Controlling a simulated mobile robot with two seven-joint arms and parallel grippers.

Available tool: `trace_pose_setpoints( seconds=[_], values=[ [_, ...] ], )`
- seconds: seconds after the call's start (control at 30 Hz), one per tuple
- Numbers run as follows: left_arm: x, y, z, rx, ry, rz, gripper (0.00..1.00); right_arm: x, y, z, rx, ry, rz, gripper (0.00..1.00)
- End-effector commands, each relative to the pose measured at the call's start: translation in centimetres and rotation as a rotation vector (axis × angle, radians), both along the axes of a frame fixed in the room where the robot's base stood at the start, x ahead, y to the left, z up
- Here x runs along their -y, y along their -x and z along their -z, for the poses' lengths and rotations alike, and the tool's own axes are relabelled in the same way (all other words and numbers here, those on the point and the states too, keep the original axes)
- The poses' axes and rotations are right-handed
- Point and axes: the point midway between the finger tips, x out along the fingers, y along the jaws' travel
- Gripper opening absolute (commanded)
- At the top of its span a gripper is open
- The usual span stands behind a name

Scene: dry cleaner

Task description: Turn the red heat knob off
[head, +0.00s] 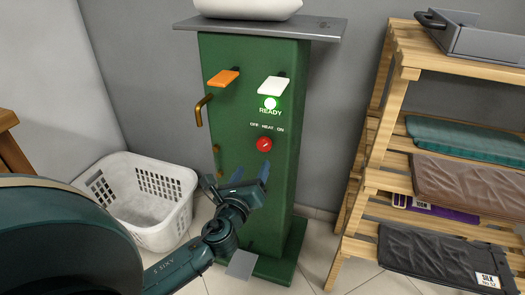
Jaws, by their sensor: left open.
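The red heat knob (264,144) is on the front of a green machine cabinet (234,110), below a small "OFF HEAT ON" label. A light mark on the knob is slanted, but its exact setting is too small to tell. My left gripper (240,178) is open and empty, below and a little left of the knob, apart from it. It partly covers the lower front of the cabinet. My right gripper is not in view.
A white lever (272,85), a lit READY lamp (270,103), an orange lever (223,77) and a brass handle (202,110) are above or beside the knob. A white basket (150,234) stands left. A wooden rack (383,125) with folded cloths stands right.

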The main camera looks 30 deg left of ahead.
Motion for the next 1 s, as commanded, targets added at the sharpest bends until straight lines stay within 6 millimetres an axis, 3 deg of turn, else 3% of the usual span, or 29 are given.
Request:
trace_pose_setpoints(
  seconds=[0.2, 0.4, 0.6, 0.87, 1.0],
  values=[
    [-1.5, -4.7, 0.0, 0.004, 0.001, 0.000, 0.59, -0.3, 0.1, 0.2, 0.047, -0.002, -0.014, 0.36],
    [-2.3, -7.8, 0.1, 0.001, 0.002, 0.001, 0.59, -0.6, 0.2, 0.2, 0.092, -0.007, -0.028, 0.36],
    [-2.8, -9.1, 0.1, -0.001, 0.003, 0.001, 0.59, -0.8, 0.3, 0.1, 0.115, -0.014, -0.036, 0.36],
    [-2.8, -9.2, 0.1, -0.001, 0.003, 0.001, 0.59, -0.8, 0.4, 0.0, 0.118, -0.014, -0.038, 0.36],
    [-2.8, -9.2, 0.1, -0.001, 0.003, 0.001, 0.50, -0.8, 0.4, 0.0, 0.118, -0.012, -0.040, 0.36]
  ],
)
